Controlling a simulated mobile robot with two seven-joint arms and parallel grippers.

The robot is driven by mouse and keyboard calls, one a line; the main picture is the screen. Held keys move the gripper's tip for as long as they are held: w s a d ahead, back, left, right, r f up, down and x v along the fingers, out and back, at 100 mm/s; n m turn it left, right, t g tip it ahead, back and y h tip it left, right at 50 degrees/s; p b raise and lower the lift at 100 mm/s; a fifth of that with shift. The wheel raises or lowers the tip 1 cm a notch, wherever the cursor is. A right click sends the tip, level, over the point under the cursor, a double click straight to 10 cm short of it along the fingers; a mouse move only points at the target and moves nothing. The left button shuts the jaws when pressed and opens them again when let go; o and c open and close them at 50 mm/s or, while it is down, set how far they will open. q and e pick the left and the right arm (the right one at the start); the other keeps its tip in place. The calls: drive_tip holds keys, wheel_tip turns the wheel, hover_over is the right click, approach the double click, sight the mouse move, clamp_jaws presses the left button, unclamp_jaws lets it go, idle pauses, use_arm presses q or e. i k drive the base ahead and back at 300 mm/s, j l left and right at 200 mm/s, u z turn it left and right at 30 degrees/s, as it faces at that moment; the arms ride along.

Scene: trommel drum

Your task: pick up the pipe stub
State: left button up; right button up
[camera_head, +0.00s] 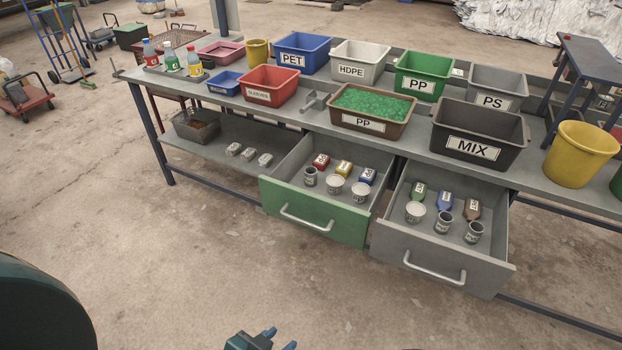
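I cannot tell for sure which thing is the pipe stub. A short grey open cylinder (310,177) stands in the open green-front drawer (313,220), at its left, beside two white cups. Two similar grey cylinders (443,222) stand in the open grey-front drawer (430,258), one of them at its front right (473,233). A grey pipe-like piece (313,102) lies on the bench top left of the brown PP bin. My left gripper (279,340) shows at the bottom edge, well short of the drawers; its two blue-tipped fingers are apart, with nothing seen between them. My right gripper is out of view.
The bench (415,133) carries labelled bins, including a black MIX bin (480,132) and a yellow bucket (573,153). The floor (180,240) left of and before the drawers is clear.

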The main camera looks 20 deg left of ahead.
sight(310, 172)
drive_tip(key=i+j+u, duration=0.1)
drive_tip(key=j, duration=0.35)
drive_tip(key=i+j, duration=0.25)
drive_tip(key=j, duration=0.15)
drive_tip(key=i+j+u, duration=0.15)
drive_tip(key=j, duration=0.25)
drive_tip(key=i+j+u, duration=0.1)
drive_tip(key=j, duration=0.3)
drive_tip(key=i, duration=0.1)
